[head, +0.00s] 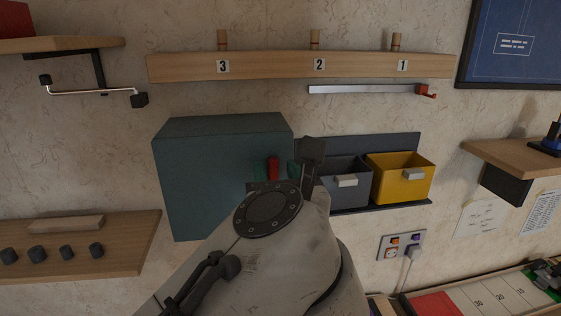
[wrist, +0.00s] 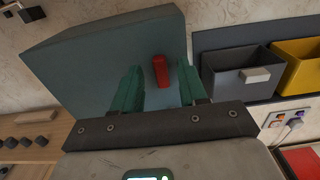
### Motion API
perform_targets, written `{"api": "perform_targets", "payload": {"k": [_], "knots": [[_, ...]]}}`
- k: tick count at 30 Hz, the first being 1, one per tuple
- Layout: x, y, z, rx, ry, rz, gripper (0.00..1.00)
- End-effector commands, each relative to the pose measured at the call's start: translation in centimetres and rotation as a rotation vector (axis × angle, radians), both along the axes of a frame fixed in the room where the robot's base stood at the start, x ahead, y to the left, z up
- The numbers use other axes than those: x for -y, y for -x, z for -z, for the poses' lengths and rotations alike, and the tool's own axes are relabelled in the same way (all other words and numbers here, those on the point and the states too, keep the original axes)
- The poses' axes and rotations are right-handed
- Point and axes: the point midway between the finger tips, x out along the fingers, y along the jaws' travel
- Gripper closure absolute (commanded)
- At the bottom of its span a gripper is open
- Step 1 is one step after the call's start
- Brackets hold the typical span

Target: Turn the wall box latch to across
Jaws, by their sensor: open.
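The wall box (head: 205,170) is a dark teal box mounted on the wall, left of centre in the head view; it also fills the upper left of the wrist view (wrist: 90,60). Its red latch (head: 273,168) stands roughly upright on the front face, near the right side. In the wrist view the latch (wrist: 160,71) shows between my two green fingers, slightly tilted. My gripper (wrist: 160,90) is open, with a finger on each side of the latch and gaps to both. In the head view my arm hides the lower front of the box and most of my gripper (head: 275,172).
A grey bin (head: 350,190) and a yellow bin (head: 402,180) hang close to the right of the box. A numbered peg rail (head: 270,66) runs above it. A wooden shelf with dark knobs (head: 130,245) is at lower left, and a socket plate (head: 400,243) is at lower right.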

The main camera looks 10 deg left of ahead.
Motion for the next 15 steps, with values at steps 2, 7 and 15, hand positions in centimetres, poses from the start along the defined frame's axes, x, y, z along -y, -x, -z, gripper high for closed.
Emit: {"api": "perform_targets", "payload": {"k": [2,7,15], "knots": [[-0.18,-0.62,-0.05,-0.002,0.002,0.000,0.57],[-0.28,-1.14,0.05,0.000,0.000,0.001,0.57],[-0.30,-1.12,0.06,0.000,0.000,0.001,0.63]]}}
